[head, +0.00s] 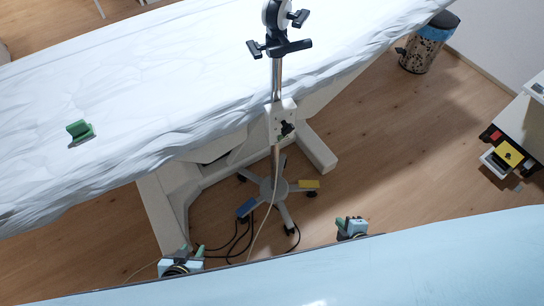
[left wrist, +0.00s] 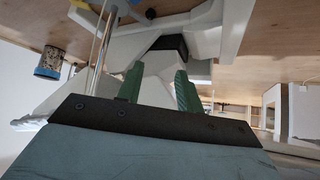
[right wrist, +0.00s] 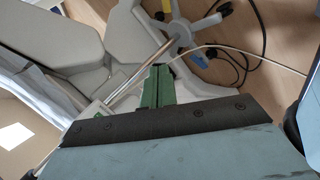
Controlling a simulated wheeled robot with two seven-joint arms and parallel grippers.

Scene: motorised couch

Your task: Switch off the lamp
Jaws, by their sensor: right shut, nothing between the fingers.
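The lamp is on a chrome pole (head: 277,80) in front of the couch, with a dark-handled head (head: 275,18) at the top edge. A pale box (head: 281,122) with a dark knob sits on the pole. The wheeled base (head: 273,190) stands on the floor. My left gripper (head: 192,250) is low at the left, apart from the lamp; its green fingers are open and empty in the left wrist view (left wrist: 160,88). My right gripper (head: 344,220) is right of the base, apart from it; its fingers are shut and empty in the right wrist view (right wrist: 157,86). The pole also shows there (right wrist: 140,74).
A couch with a white sheet (head: 150,80) lies behind the lamp, a green block (head: 80,131) on it. Dark cables (head: 238,240) lie on the floor by the base. A bin (head: 428,45) and a drawer unit (head: 520,130) stand at the right, with clear floor between.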

